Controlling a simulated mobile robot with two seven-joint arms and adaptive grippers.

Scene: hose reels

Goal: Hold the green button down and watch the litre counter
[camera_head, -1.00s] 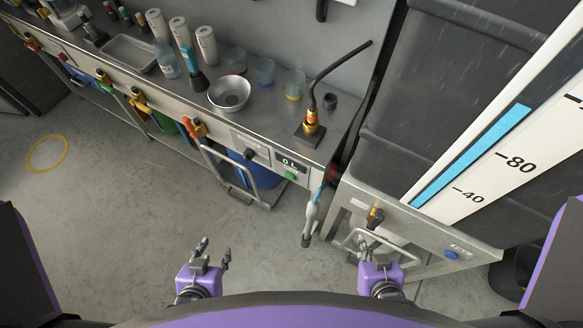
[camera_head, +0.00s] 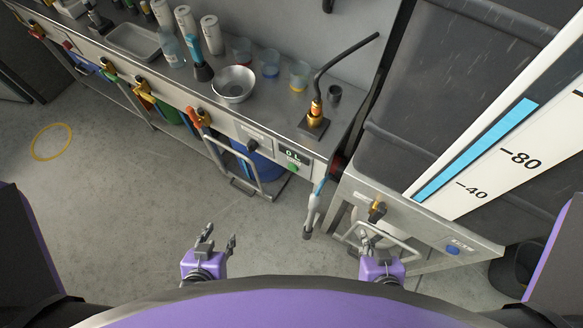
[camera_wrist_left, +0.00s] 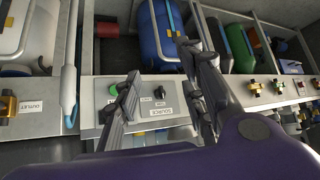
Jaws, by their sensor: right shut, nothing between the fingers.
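The green button (camera_head: 293,168) sits on the front panel of the steel bench, just under the litre counter (camera_head: 292,156), which reads "0 L". The green button also shows in the left wrist view (camera_wrist_left: 113,89), just left of a finger. My left gripper (camera_head: 219,238) is open and empty, in front of the bench and apart from the button, lower left of it in the head view. In the left wrist view its two fingers (camera_wrist_left: 165,90) stand spread before the panel. My right gripper (camera_head: 372,246) is shut and empty near the tank's metal stand, right of the button.
A black knob (camera_head: 252,145) is left of the counter. A hose nozzle (camera_head: 313,212) hangs right of the button. A tap (camera_head: 377,210) and a blue button (camera_head: 453,248) are on the tank's stand. A metal cart frame (camera_head: 245,180) stands below the bench. Floor before the bench is clear.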

